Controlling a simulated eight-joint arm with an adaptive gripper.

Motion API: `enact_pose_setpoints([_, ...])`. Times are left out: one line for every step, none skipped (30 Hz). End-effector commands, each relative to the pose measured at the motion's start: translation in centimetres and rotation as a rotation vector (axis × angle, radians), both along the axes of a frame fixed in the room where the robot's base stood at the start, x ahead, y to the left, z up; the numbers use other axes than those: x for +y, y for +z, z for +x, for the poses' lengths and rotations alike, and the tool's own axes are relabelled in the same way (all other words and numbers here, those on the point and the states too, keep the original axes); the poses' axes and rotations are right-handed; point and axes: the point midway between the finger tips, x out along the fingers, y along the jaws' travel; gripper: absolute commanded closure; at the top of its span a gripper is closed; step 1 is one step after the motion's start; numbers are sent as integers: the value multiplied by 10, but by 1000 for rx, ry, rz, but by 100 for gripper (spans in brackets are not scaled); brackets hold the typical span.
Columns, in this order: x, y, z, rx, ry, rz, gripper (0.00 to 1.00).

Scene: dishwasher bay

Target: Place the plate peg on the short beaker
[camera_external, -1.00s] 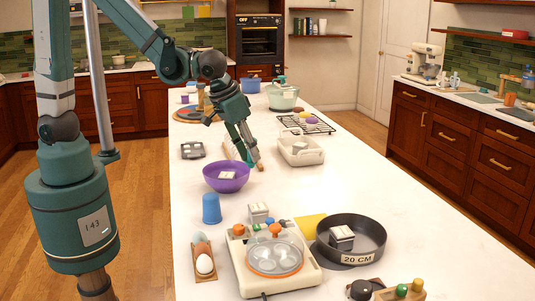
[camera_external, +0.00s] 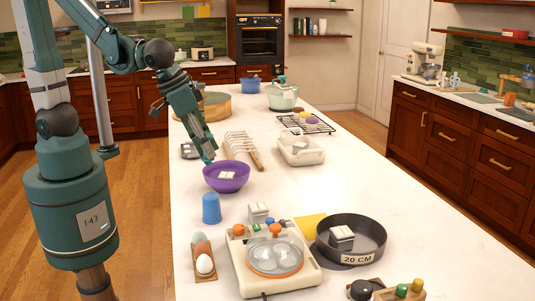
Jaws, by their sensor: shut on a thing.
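My gripper (camera_external: 207,157) points down just behind the purple bowl (camera_external: 227,179), at its back left rim. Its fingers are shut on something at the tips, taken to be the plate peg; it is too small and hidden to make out. A blue cup (camera_external: 211,209), the likeliest short beaker, stands on the counter in front of the bowl, apart from my gripper. A wooden rack with pale upright pegs (camera_external: 242,146) stands to the right of my gripper.
A cooker-like device with a round glass lid (camera_external: 272,258), an egg holder (camera_external: 205,276) and a black round pan (camera_external: 373,246) stand at the front. A white tub (camera_external: 301,153) is at the right. The white counter (camera_external: 420,230) is clear at the right.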

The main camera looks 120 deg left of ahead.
Motion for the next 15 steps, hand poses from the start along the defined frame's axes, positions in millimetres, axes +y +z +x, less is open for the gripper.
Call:
enact_pose_setpoints([0,0,0,0,0,0,90])
enact_pose_setpoints([0,0,0,0,0,0,90])
enact_pose_setpoints([0,0,0,0,0,0,90])
enact_pose_setpoints([0,0,0,0,0,0,90])
enact_pose_setpoints([0,0,0,0,0,0,90])
enact_pose_setpoints([0,0,0,0,0,0,90])
enact_pose_setpoints([0,0,0,0,0,0,90])
enact_pose_setpoints([0,0,0,0,0,0,90])
enact_pose_setpoints([0,0,0,0,0,0,90])
enact_pose_setpoints([0,-1,0,0,0,0,90])
enact_pose_setpoints([0,-1,0,0,0,0,90])
enact_pose_setpoints([0,-2,0,0,0,0,90])
enact_pose_setpoints([0,-4,0,0,0,0,90])
enact_pose_setpoints([0,-5,0,0,0,0,90])
enact_pose_setpoints([0,-8,1,0,0,0,90])
